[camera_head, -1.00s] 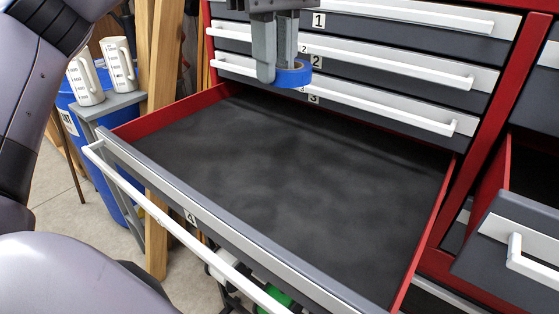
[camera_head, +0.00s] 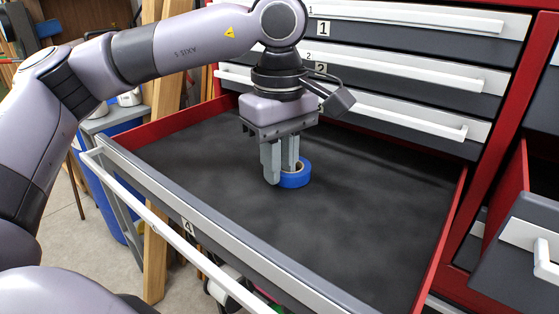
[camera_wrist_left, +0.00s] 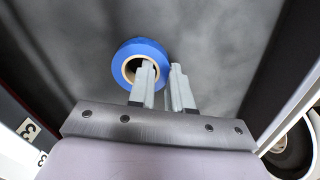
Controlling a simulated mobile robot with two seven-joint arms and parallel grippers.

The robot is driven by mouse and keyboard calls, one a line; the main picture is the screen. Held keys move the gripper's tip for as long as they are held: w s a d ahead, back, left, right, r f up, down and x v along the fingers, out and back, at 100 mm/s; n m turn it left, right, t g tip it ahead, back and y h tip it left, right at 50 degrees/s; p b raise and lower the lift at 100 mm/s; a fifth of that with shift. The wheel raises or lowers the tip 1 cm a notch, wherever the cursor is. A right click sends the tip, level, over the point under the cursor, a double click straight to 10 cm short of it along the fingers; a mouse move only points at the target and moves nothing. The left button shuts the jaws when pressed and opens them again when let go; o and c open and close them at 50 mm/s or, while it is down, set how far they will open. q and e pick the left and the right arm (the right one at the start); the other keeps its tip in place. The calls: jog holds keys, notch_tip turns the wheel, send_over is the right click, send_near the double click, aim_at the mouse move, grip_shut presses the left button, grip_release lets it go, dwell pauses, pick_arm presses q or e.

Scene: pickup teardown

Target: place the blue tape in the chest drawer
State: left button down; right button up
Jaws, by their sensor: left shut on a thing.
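The blue tape (camera_head: 296,175) is a roll with a pale core. My left gripper (camera_head: 281,177) points down into the open chest drawer (camera_head: 220,195), which is labelled 4 and has a dark, bare bottom. The gripper is shut on the tape's wall, with one finger inside the core. In the left wrist view the tape (camera_wrist_left: 138,48) hangs at the fingertips (camera_wrist_left: 163,72), over the dark drawer bottom. I cannot tell whether the tape touches the bottom. My right gripper is not in view.
Closed drawers labelled 1 to 3 (camera_head: 400,75) stand behind the open one. Its red side walls (camera_head: 445,225) and front handle (camera_head: 170,228) border the space. Another open drawer (camera_head: 520,250) is at the right. Most of the drawer bottom is clear.

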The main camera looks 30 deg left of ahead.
pick_arm(q)
jog(key=c, duration=1.5)
grip_release()
jog(key=shift+f, duration=0.15)
jog(key=o, duration=0.4)
jog(key=shift+o, duration=0.2)
jog(key=shift+r, duration=0.2)
jog(key=shift+r, duration=0.3)
notch_tip(320, 180, up, 11)
jog(key=p, duration=0.2)
jog(key=shift+r, duration=0.2)
